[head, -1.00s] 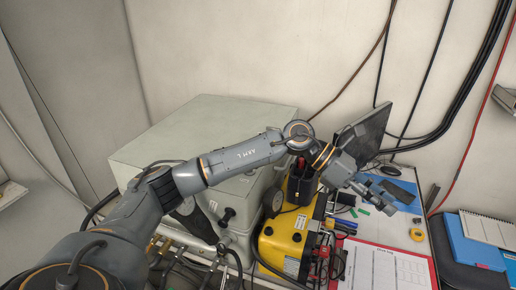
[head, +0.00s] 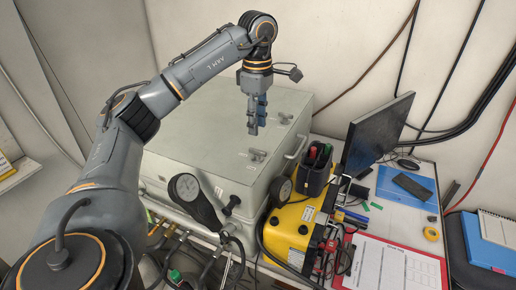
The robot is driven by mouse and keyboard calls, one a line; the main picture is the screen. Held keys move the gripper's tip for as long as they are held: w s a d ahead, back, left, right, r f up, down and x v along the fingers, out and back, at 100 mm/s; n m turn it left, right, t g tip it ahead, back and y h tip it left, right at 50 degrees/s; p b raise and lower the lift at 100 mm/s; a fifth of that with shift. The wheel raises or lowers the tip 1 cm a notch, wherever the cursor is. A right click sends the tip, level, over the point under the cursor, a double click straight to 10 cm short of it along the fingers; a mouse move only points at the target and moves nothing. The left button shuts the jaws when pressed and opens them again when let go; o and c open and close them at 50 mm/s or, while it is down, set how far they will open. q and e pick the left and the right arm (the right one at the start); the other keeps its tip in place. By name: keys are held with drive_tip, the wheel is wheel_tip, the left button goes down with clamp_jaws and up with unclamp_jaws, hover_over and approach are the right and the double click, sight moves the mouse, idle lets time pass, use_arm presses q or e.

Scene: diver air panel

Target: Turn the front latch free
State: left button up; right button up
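The air panel is a large pale grey-green case (head: 200,150) with a flat lid. Two small latch-like fittings show on its lid: a nearer one (head: 257,155) and a farther one (head: 285,118), both near the right edge. I take the nearer one for the front latch; its exact turn is too small to read. My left gripper (head: 257,127) points down above the lid, just behind the nearer fitting in the picture, and seems apart from it. Its fingers overlap from this angle, so their opening is unclear. My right gripper is out of view.
A handle (head: 297,147) stands at the case's right edge. A yellow unit (head: 293,228) with a black tool holder (head: 317,168) stands to the right, near a dark monitor (head: 377,133). Most of the lid is clear.

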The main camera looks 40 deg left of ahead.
sight(257, 150)
use_arm(q)
wheel_tip(257, 150, down, 6)
drive_tip(key=shift+r+p, duration=0.1)
drive_tip(key=shift+p, duration=0.6)
drive_tip(key=shift+f, duration=0.8)
drive_tip(key=shift+c, duration=0.4)
clamp_jaws()
